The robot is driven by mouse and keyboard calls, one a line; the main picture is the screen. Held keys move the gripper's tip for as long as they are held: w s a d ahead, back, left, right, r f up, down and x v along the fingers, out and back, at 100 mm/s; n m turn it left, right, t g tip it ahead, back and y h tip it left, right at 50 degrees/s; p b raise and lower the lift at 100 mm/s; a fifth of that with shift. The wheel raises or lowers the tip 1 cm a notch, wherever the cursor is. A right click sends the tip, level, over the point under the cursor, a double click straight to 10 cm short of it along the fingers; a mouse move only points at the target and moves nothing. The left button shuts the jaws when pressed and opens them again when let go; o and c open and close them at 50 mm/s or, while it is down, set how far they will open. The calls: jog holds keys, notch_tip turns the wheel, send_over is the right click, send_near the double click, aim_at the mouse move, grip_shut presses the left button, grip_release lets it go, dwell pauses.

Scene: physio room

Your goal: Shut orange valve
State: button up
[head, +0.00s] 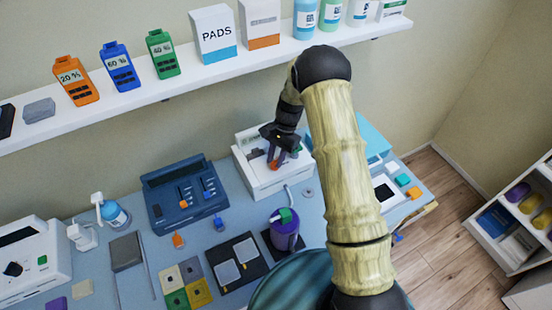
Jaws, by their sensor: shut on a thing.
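A white box-shaped device (258,182) stands at the back of the table. A small orange valve (274,165) shows on it, partly covered by my fingers. My gripper (275,160) reaches down over the device and is shut on the orange valve. My arm hides part of the device's right side. The valve's exact turn is too small to tell.
A dark blue device (182,195) stands to the left, and a purple container with a green top (285,230) stands in front. A wall shelf (190,78) with bottles and boxes runs behind. A light blue box (372,140) is right of my arm.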

jog(key=n, duration=0.2)
jog(key=n+h+b, duration=0.1)
jog(key=n, duration=0.1)
jog(key=n+g+h, duration=0.1)
jog(key=n, duration=0.1)
jog(key=shift+w+a+r+n+b, duration=0.1)
jog(key=shift+w+a+n+b, duration=0.1)
jog(key=shift+a+n+b, duration=0.15)
jog(key=n+h+b, duration=0.1)
jog(key=n+h, duration=0.1)
jog(key=n, duration=0.3)
jog(key=shift+r, duration=0.1)
jog(key=shift+n+h, duration=0.4)
jog(key=shift+n, duration=0.25)
jog(key=o, duration=0.6)
jog(key=shift+o, duration=0.2)
jog(key=shift+s, duration=0.1)
